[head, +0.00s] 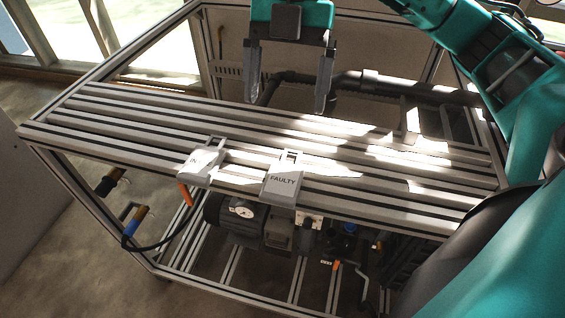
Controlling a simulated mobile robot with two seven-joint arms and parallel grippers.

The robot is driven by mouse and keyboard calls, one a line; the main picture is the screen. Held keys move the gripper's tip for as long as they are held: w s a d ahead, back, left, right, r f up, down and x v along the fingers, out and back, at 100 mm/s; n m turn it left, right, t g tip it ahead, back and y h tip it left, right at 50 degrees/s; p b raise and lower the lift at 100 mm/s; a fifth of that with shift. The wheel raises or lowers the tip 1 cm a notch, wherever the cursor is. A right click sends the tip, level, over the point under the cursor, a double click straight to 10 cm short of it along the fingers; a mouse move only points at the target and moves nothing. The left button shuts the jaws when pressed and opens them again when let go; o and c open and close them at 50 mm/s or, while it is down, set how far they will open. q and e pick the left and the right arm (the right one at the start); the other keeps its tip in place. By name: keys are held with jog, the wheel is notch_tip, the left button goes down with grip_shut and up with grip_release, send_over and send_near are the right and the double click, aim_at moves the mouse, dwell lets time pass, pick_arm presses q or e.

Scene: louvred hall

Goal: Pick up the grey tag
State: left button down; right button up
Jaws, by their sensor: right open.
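A grey tag (281,184) marked "FAULTY" lies at the front edge of the slatted bench top, with a slotted end pointing to the back. A second, paler tag (199,165) lies to its left, also near the front edge; its lettering is too small to read. My right gripper (286,104) is open and empty, fingers pointing down, behind and above the two tags and apart from them. My left gripper is not in view.
The slatted bench top (110,112) has metal rails with dark gaps and bright sun patches. A black pipe (375,82) runs behind it. Below are a motor with a gauge (240,211) and a black hose (165,243). The bench top's left part is clear.

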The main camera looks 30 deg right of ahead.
jog(key=b, duration=0.1)
send_near(282, 185)
jog(key=shift+a+f, duration=0.35)
jog(key=shift+f, duration=0.25)
jog(key=shift+a+f, duration=0.4)
jog(key=shift+f, duration=0.2)
jog(key=x, duration=0.4)
jog(key=shift+s+d, duration=0.3)
jog(key=shift+s, duration=0.05)
jog(key=shift+s+a+f, duration=0.1)
jog(key=shift+a+f, duration=0.1)
jog(key=shift+f, duration=0.35)
jog(key=shift+b, duration=0.3)
jog(key=shift+c, duration=0.4)
jog(key=c, duration=1)
